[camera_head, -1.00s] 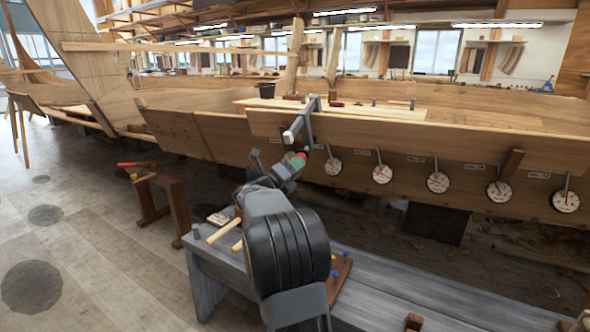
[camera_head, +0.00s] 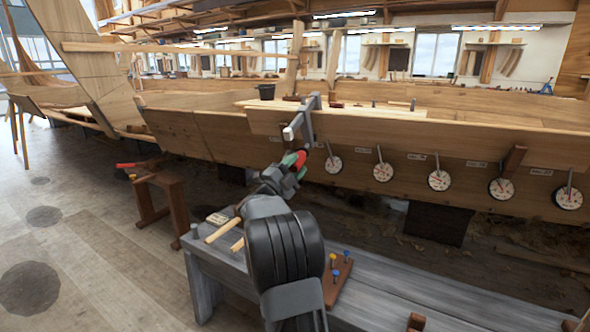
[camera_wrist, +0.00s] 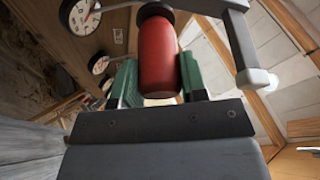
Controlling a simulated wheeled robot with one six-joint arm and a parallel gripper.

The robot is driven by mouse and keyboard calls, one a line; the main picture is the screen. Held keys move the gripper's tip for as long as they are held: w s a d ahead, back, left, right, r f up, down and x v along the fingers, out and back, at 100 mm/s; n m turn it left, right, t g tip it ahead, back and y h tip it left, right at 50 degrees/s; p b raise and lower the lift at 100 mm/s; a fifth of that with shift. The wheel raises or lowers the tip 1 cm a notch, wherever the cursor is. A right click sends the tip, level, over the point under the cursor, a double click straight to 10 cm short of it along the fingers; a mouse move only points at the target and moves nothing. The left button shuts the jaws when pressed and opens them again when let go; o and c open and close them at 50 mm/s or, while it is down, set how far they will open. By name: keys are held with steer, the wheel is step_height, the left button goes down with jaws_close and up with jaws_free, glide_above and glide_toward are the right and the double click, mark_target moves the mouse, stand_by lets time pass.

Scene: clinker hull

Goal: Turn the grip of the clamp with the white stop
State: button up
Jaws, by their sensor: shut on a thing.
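The clamp (camera_head: 309,118) is grey and hangs over the top edge of the hull plank. Its red grip (camera_head: 301,159) shows below the bar in the head view. In the wrist view the red grip (camera_wrist: 158,55) stands upright between my green finger pads. A pale white stop (camera_wrist: 257,80) sits on the clamp's grey frame (camera_wrist: 238,40), to the right of the grip. My gripper (camera_head: 292,164) is shut on the red grip, and it also shows in the wrist view (camera_wrist: 158,80). The finger pads partly hide the grip in the head view.
Several round dials (camera_head: 383,172) hang along the hull plank (camera_head: 440,143) to the right. A grey bench (camera_head: 400,287) stands below my arm, with a peg board (camera_head: 337,280) on it. A wooden trestle (camera_head: 160,205) stands to the left. Open floor lies at the far left.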

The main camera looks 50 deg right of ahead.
steer(key=n+t, duration=0.1)
steer(key=n, duration=0.2)
steer(key=n+t+h+b, duration=0.1)
steer(key=n, duration=0.1)
steer(key=shift+n, duration=0.4)
steer(key=shift+n, duration=0.3)
steer(key=shift+t, duration=0.3)
steer(key=o, duration=0.9)
steer(key=shift+a, duration=0.1)
steer(key=p+v, duration=0.1)
steer(key=v, duration=1.2)
steer(key=shift+a+f, duration=0.15)
steer(key=shift+f, duration=0.25)
